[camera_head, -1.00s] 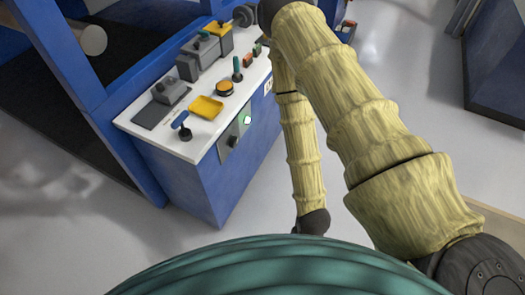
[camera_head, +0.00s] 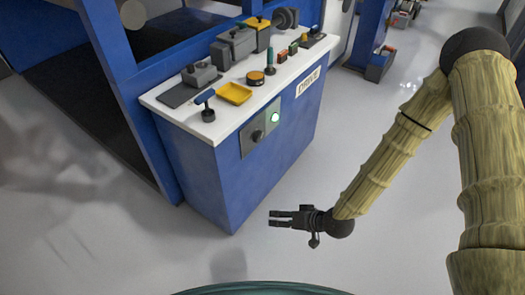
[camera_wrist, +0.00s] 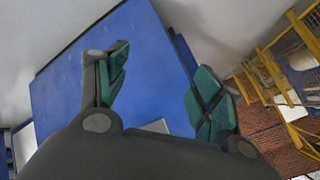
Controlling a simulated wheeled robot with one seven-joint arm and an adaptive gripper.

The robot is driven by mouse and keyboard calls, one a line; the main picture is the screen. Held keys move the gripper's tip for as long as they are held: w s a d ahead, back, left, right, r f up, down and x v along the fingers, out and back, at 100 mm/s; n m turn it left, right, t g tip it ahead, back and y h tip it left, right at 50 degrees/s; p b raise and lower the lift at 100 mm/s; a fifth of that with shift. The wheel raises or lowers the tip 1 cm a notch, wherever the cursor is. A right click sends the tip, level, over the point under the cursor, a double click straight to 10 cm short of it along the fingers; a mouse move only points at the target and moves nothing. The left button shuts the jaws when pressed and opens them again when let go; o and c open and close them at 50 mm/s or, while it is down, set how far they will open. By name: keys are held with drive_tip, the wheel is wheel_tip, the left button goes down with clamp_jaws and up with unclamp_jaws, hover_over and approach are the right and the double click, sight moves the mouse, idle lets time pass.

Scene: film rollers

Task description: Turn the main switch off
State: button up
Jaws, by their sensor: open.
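The blue machine cabinet (camera_head: 205,180) has a grey plate on its front (camera_head: 247,141). On the plate are a black rotary knob (camera_head: 257,136), which looks like the main switch, and a lit green lamp (camera_head: 275,118). The knob's exact setting is too small to tell. My gripper (camera_head: 272,219) is open and empty, below and slightly right of the knob, apart from the cabinet. In the wrist view its green-padded fingers (camera_wrist: 160,70) are spread in front of the blue cabinet (camera_wrist: 85,60). A small light-grey patch shows low between the fingers; I cannot identify it.
The white top (camera_head: 222,125) carries a blue-handled lever (camera_head: 206,98), a yellow tray (camera_head: 235,94), an orange-topped button (camera_head: 256,77) and a green-handled lever (camera_head: 270,58). A blue frame post (camera_head: 118,70) stands left. The floor before the cabinet is clear.

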drive_tip(key=w+a+r+n+t+y+b, duration=0.1)
drive_tip(key=w+r+t+y+b, duration=0.1)
drive_tip(key=w+b, duration=0.35)
drive_tip(key=w+a+r+n+t+y+b, duration=0.1)
drive_tip(key=w+y+b, duration=0.1)
drive_tip(key=w, duration=0.6)
drive_tip(key=n+t+y+b, duration=0.2)
drive_tip(key=n+y+b, duration=0.1)
drive_tip(key=b, duration=0.3)
approach(261, 138)
drive_tip(key=b+x, duration=0.1)
drive_tip(key=x, duration=0.8)
drive_tip(key=shift+w+a+f+b, duration=0.15)
drive_tip(key=shift+w+a+b, duration=0.1)
drive_tip(key=shift+b, duration=0.15)
drive_tip(key=c, duration=1)
